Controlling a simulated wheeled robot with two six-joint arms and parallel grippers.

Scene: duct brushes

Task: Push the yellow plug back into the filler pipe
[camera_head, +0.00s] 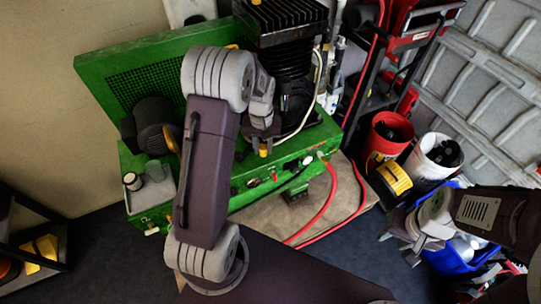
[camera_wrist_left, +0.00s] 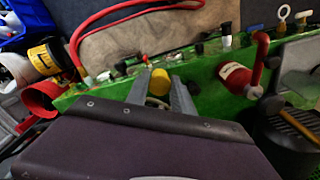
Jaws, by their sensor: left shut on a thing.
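The yellow plug (camera_head: 263,150) is between the fingertips of my left gripper (camera_head: 262,143), above the front part of the green compressor (camera_head: 290,150). In the left wrist view the plug (camera_wrist_left: 159,82) sits between the two grey fingers of the left gripper (camera_wrist_left: 160,92), which is shut on it. I cannot make out the filler pipe; whether the plug touches it cannot be told. My right gripper (camera_head: 408,246) is at the right, apart from the compressor, with its fingers spread and nothing seen between them.
A black finned cylinder head (camera_head: 285,55) rises behind the left gripper. Red hoses (camera_head: 328,205) run from the compressor's front. A red bucket (camera_head: 388,135), a white bucket (camera_head: 432,160) and a blue crate (camera_head: 450,262) stand at the right. A shelf (camera_head: 30,245) is at the lower left.

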